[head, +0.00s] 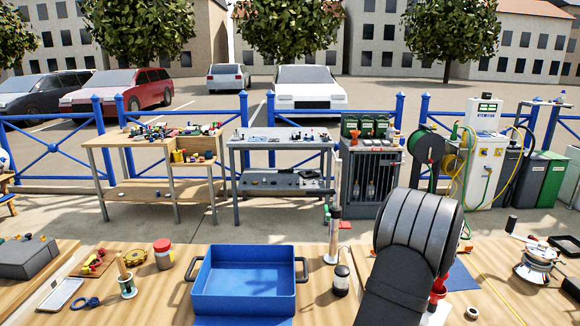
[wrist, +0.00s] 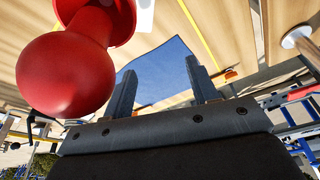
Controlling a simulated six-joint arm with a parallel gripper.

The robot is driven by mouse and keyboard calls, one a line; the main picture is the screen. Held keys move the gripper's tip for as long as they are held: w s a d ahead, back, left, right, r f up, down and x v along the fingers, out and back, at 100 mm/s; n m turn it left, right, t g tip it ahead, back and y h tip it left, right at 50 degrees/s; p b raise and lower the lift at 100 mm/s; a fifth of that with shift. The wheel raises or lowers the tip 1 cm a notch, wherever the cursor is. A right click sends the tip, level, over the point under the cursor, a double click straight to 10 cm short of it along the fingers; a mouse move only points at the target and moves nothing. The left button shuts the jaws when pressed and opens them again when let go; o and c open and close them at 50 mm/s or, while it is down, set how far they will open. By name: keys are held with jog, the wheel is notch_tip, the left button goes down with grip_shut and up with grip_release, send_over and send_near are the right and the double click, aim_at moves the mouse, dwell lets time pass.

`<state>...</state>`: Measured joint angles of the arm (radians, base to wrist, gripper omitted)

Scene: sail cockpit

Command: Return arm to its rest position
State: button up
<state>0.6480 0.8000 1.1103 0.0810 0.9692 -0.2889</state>
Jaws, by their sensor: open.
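My gripper (wrist: 160,68) shows in the wrist view with its two dark fingers apart and nothing between them. In the head view my dark grey arm rises at the right of the wooden table and hides the gripper. A red round-ended object (wrist: 65,72) is close to the wrist camera, left of the fingers and outside them. A red object (head: 438,288) also shows beside my arm in the head view, partly covered by it. A blue mat (head: 461,279) lies on the table right of my arm; a blue sheet (wrist: 158,70) shows beyond the fingers.
A blue tray (head: 243,303) with dark handles stands left of my arm. A tall metal cylinder (head: 335,235) and a dark-topped jar (head: 341,281) stand between them. A winch (head: 536,264) is at the right. Workbenches (head: 150,150) and a blue railing (head: 50,148) stand behind.

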jog(key=w+a+n+y, duration=0.1)
jog(key=a+n, duration=0.5)
jog(key=a, duration=2.7)
jog(key=shift+w+a+f+y, duration=0.15)
jog(key=shift+w+a+y, duration=0.2)
jog(key=shift+w, duration=0.25)
jog(key=w+d+m+h, duration=0.1)
jog(key=d+m, duration=0.2)
jog(key=d, duration=1.7)
jog(key=shift+d, duration=0.2)
jog(key=shift+a, duration=0.1)
